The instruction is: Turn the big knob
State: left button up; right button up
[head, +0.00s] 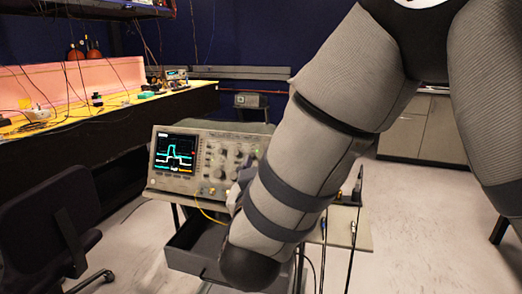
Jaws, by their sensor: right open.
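An oscilloscope (200,185) with a lit screen (175,152) stands on a cart in the middle of the head view. Several small knobs show on its front panel, right of the screen. I cannot tell which is the big knob; it may be hidden. My right arm crosses in front of the panel's right end and hides it. A small part of my right gripper (240,187) shows at the panel's lower right, beside the arm. Its fingers are mostly hidden, and I cannot tell whether they touch a knob. It is open. My left gripper is out of view.
The cart (185,255) has a lower tray and a side shelf with upright probes. A yellow cable (208,216) hangs from the oscilloscope's front. A dark chair (55,225) stands at left, before a long workbench (110,112). Cabinets (425,128) stand at back right.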

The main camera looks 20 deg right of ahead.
jog(key=x, duration=0.9)
jog(key=shift+w, duration=0.15)
jog(key=shift+f, duration=0.15)
grip_shut()
jog(key=shift+m+h, duration=0.5)
jog(key=shift+m, duration=0.6)
